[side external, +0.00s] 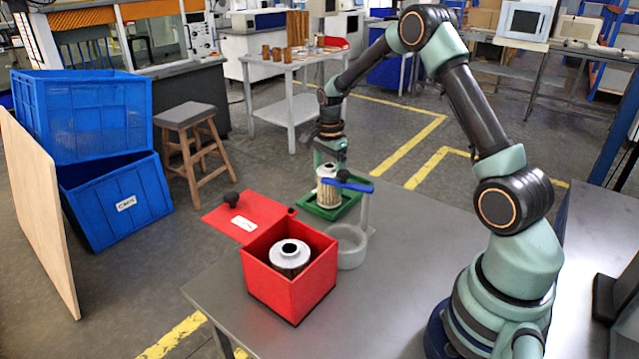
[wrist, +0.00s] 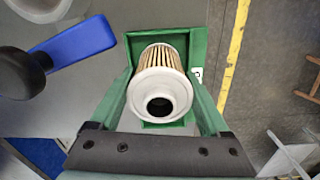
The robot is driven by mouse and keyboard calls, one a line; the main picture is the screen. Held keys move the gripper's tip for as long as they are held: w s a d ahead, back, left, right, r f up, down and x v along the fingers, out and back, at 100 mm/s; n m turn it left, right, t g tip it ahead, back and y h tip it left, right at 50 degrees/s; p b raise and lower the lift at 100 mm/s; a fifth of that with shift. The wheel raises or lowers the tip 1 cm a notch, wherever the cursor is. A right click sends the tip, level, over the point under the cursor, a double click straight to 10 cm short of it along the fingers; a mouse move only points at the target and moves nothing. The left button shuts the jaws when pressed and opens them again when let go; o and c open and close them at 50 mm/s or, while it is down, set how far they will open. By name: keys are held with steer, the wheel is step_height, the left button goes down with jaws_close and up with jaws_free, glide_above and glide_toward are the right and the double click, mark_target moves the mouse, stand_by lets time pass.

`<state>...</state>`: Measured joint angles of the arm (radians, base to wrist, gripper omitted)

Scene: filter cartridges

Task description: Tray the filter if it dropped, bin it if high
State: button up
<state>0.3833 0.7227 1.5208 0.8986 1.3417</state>
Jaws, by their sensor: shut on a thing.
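My gripper (side external: 328,166) is shut on a filter cartridge (side external: 327,192), a pleated cream cylinder with a pale end cap. The filter is upright over the green tray (side external: 349,208); I cannot tell whether it touches the tray floor. In the wrist view the filter (wrist: 160,92) sits between my two green fingers (wrist: 160,85), with the tray (wrist: 198,48) behind it. A red open bin (side external: 308,290) stands nearer the camera with another filter (side external: 289,256) inside. A grey gauge stand (side external: 364,212) with a blue lever (side external: 352,184) is beside the tray; the lever looks nearly level.
A red lid (side external: 262,212) with a dark knob lies behind the bin. The table (side external: 420,230) is clear right of the tray. Blue crates (side external: 85,110) and a stool (side external: 187,118) are beyond the table.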

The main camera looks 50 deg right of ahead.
steer(key=shift+f, duration=0.25)
stand_by(0.6)
steer(key=o, duration=1.4)
steer(key=shift+r, duration=0.25)
steer(key=shift+r, duration=0.75)
steer(key=shift+r, duration=3.2)
